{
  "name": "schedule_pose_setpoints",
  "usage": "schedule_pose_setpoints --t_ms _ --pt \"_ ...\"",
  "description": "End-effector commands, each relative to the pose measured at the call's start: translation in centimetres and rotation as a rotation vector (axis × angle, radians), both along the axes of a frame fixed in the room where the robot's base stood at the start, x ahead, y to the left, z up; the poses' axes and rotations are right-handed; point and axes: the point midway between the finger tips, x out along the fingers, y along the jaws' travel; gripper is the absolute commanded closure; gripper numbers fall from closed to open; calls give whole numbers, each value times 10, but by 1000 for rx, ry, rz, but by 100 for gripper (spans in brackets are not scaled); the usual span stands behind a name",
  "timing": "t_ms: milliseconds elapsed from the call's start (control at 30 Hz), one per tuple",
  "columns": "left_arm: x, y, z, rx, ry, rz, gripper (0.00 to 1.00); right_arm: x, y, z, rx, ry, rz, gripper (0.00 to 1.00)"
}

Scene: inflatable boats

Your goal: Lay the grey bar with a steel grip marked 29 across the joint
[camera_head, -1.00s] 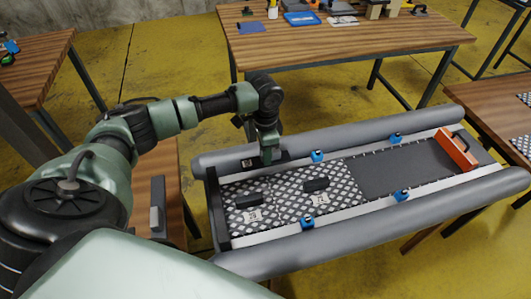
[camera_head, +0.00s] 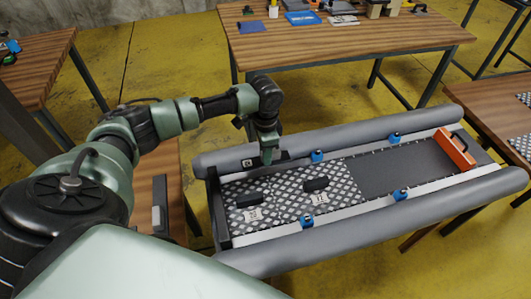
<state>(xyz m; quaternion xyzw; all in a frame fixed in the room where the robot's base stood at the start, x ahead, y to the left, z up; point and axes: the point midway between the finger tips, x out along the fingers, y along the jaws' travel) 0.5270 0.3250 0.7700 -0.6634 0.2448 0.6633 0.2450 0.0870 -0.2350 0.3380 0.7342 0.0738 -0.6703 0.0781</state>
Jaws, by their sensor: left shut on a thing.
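My left gripper (camera_head: 267,160) points down at the far side of the boat frame and is shut on a dark grey bar (camera_head: 236,168). The bar lies lengthwise along the frame's far left side. Two checkered floor plates with dark handles and white labels, a left plate (camera_head: 236,191) and a right plate (camera_head: 340,189), lie in the frame and meet at a joint (camera_head: 271,201). My right gripper is not in view.
Grey inflatable tubes (camera_head: 380,234) flank the frame. Several blue clamps (camera_head: 307,221) sit along its rails. An orange block (camera_head: 455,149) stands at the right end. A grey bar-like piece (camera_head: 159,200) is on the left table. A cluttered table (camera_head: 350,42) stands behind.

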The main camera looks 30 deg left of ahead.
Motion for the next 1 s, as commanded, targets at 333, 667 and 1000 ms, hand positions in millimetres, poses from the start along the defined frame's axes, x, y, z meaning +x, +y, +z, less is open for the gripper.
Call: schedule_pose_setpoints --t_ms 333,667,1000 --pt "0 0 -9 -1 -1 0 100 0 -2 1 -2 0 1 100" --pt "0 0 -23 -1 1 -1 100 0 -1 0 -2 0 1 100" --pt "0 0 -30 0 -1 0 100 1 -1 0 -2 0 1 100"
